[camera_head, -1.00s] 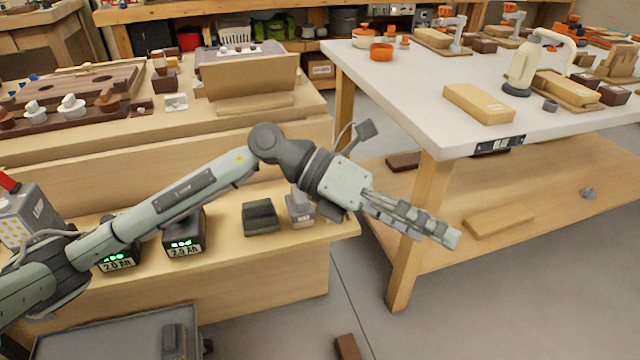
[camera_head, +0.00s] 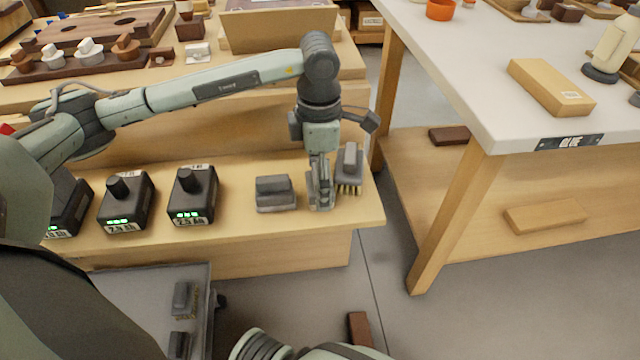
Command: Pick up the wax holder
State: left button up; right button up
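I cannot tell for sure which item is the wax holder. Two candidates lie on the low bench shelf: a dark grey block with a raised top (camera_head: 275,193), and a grey brush-like piece with bristles (camera_head: 349,167). My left gripper (camera_head: 320,203) points down between them, close to both, and hides part of the shelf. Its fingers look narrow from this side, so their opening does not show, and nothing is clearly held. Part of my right arm shows at the bottom edge; its gripper is out of view.
Black battery-like boxes with green lights, including one at the middle left (camera_head: 193,195), stand left on the shelf. A grey cart (camera_head: 150,290) holds small dark blocks below. A white-topped table (camera_head: 480,75) stands at right. A brown block (camera_head: 360,328) lies on the floor.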

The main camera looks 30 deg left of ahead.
pick_arm(q)
jog(key=shift+f, duration=0.9)
jog(key=shift+c, duration=0.3)
jog(key=shift+d, duration=0.1)
jog(key=c, duration=1.3)
jog(key=shift+w+r, duration=0.1)
notch_tip(320, 180, up, 10)
jog(key=o, duration=0.7)
jog(key=shift+c, duration=0.2)
jog(key=c, duration=0.4)
